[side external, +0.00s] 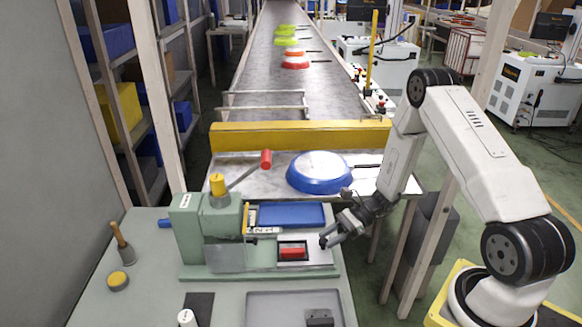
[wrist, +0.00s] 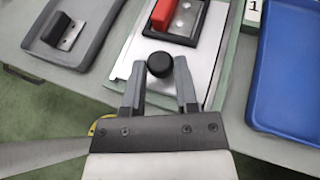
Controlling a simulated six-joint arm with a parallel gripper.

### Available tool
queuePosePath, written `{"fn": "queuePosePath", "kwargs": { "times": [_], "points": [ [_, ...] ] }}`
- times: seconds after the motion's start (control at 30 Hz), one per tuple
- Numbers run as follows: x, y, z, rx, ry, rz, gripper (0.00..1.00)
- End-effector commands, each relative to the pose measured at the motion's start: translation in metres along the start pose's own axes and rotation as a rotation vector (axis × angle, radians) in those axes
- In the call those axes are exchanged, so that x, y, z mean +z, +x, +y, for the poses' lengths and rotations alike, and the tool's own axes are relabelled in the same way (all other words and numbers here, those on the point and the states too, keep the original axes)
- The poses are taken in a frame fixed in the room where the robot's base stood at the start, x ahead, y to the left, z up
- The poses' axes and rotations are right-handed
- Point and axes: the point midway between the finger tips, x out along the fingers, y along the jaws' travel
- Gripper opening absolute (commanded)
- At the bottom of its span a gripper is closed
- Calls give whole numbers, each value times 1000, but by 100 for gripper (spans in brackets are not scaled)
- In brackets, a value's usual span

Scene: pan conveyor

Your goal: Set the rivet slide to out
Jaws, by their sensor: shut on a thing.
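The rivet slide is a silver metal plate (side external: 318,257) at the right end of the green press (side external: 205,235). It also shows in the wrist view (wrist: 204,72). A red block (side external: 291,253) sits in a black-framed recess on it; the block is at the top of the wrist view (wrist: 176,17). A round black knob (wrist: 160,64) stands at the slide's near end. My gripper (wrist: 158,84) is shut on this knob, one finger on each side. In the side view my gripper (side external: 329,241) reaches the slide's right end and mostly hides the knob.
A blue tray (side external: 290,215) lies behind the slide, and a grey tray (side external: 270,305) with a dark bracket (side external: 319,318) lies in front. A blue pan (side external: 320,173) rests at the conveyor's end (side external: 245,182). A lever with a red grip (side external: 266,159) rises from the press.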

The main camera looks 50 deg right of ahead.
Motion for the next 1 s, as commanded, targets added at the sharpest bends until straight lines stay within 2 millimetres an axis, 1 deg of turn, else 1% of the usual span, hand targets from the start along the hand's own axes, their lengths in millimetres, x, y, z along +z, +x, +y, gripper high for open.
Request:
{"fn": "queuePosePath", "kwargs": {
  "times": [0.03,0.07,0.1,0.13,0.4,0.57,0.77,1.0],
  "points": [
    [-2,-2,3,3,5,3,47],
    [-2,-2,3,4,5,3,56],
    [-2,-2,3,3,5,3,69],
    [-2,-1,2,3,5,3,72],
    [-1,-1,2,2,3,3,72],
    [-1,-5,1,1,2,3,72],
    [-1,-22,1,-1,2,2,72],
    [-1,-54,1,-2,2,3,72]
  ]
}}
